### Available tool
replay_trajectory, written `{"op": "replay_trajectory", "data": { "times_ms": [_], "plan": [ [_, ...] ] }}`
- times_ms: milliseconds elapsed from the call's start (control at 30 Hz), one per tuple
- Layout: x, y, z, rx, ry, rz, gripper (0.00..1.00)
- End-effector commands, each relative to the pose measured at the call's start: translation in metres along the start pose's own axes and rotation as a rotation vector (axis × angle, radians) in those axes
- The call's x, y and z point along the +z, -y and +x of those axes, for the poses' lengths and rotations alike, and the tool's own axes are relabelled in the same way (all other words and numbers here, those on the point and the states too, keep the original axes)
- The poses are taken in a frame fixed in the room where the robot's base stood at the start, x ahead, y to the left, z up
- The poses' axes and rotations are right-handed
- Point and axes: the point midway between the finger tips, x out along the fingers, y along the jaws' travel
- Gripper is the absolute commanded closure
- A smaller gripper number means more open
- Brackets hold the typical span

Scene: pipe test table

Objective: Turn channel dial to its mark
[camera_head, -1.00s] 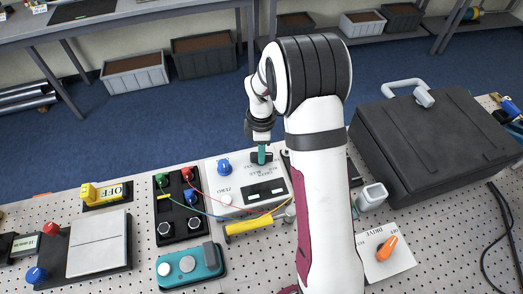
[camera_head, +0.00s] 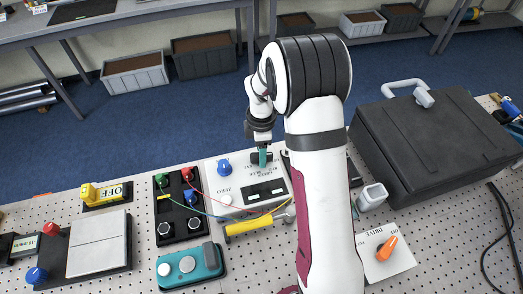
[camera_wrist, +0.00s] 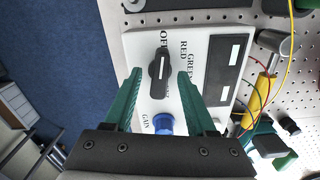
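The channel dial (camera_wrist: 159,88) is a black bar-shaped knob on a white instrument panel (camera_wrist: 140,45). In the wrist view its white line faces up toward the OFF label, with RED and GREEN labels to the right. My gripper (camera_wrist: 160,72) is open, with its teal fingers on either side of the dial and visible gaps between fingers and knob. In the head view my gripper (camera_head: 263,157) is low over the far part of the panel and hides much of the dial. I cannot make out which label is the mark.
A blue GAIN knob (camera_wrist: 163,124) is close to the dial, between the fingers. A yellow-handled hammer (camera_head: 249,225) lies at the panel's near edge. Coloured wires (camera_head: 215,212) run to a black terminal box (camera_head: 178,222) on the left. A large black case (camera_head: 435,145) stands at right.

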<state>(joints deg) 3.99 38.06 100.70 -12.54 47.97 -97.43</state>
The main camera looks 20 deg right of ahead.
Motion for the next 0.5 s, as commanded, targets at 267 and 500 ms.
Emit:
{"op": "replay_trajectory", "data": {
  "times_ms": [267, 500],
  "plan": [
    [0.0, 0.0, -0.003, 0.001, 0.0, 0.0, 0.44],
    [0.0, -0.001, -0.061, 0.007, -0.001, 0.002, 0.44]
  ]
}}
